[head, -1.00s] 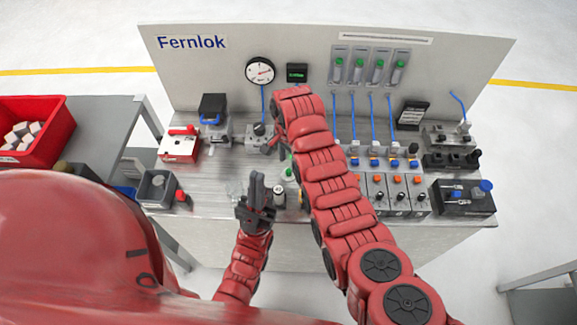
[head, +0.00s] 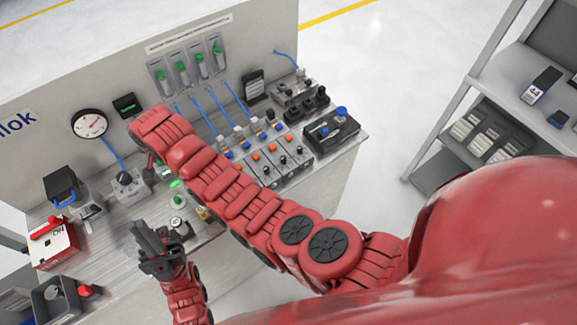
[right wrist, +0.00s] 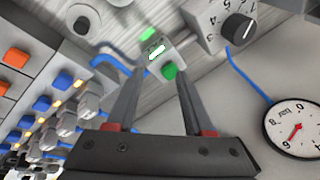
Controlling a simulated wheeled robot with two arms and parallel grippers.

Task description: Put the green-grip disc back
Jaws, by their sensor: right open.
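A small green piece (head: 177,184) shows on the bench just below my right arm's end in the head view. In the right wrist view a green knob (right wrist: 170,71) on a small grey block lies between the fingertips of my right gripper (right wrist: 160,76). These fingers are apart, and I see no contact with the knob. I cannot tell whether either green piece is the disc's grip. In the head view my right gripper is mostly hidden by its arm. My left gripper (head: 152,240) is above the bench's front edge, its finger gap unclear.
A gauge (head: 90,123) is on the back panel. A grey knob box (head: 129,186) and a red-and-white box (head: 53,246) stand on the left. Orange-button modules (head: 272,160) and a black box (head: 331,130) stand on the right. A shelf rack (head: 490,125) stands farther right, across open floor.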

